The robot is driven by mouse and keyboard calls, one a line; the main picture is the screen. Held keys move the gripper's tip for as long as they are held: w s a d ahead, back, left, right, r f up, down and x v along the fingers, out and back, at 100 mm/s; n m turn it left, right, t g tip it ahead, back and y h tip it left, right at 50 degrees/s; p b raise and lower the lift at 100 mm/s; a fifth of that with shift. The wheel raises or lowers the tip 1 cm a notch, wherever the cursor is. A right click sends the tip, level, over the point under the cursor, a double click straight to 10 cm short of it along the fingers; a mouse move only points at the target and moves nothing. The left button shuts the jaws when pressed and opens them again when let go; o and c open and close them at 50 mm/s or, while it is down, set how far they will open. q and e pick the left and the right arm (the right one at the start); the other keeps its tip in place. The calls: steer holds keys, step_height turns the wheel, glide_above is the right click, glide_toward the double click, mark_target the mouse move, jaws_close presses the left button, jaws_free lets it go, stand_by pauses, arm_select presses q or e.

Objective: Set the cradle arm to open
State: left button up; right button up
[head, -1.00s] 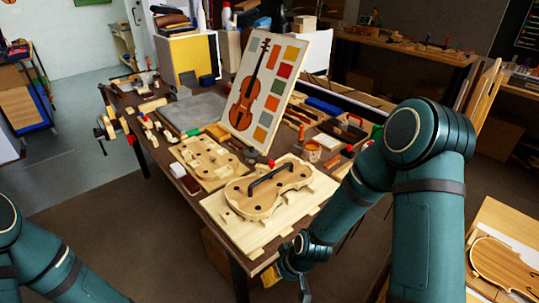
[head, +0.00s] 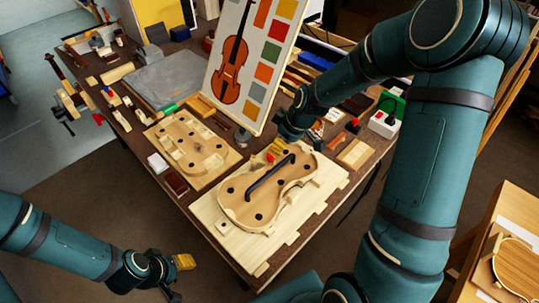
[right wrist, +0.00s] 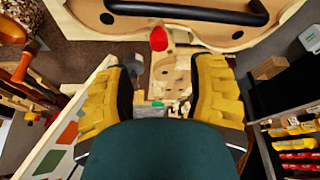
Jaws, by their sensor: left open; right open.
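The violin-shaped cradle (head: 238,190) lies on a pale board on the bench. A long black bar (head: 268,180), which looks like the cradle arm, runs diagonally over it. The bar crosses the top of the right wrist view (right wrist: 190,12). A red knob (right wrist: 158,38) shows just below the bar there, near the cradle's edge. It also shows small in the head view (head: 270,157). My right gripper (right wrist: 160,85) is open, its yellow fingers wide apart, over the cradle's far edge. My left gripper (head: 179,277) is open and empty in front of the bench.
A second wooden form (head: 190,147) lies left of the cradle. An upright violin chart (head: 245,60) stands behind, close to my right wrist. Small blocks and tools lie around. A grey slab (head: 165,80) is at the back left. Floor is clear around my left gripper.

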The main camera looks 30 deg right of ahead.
mark_target(270, 156)
steer(key=b+x, duration=0.1)
steer(key=x, duration=0.8)
steer(key=shift+w, duration=0.1)
jaws_close()
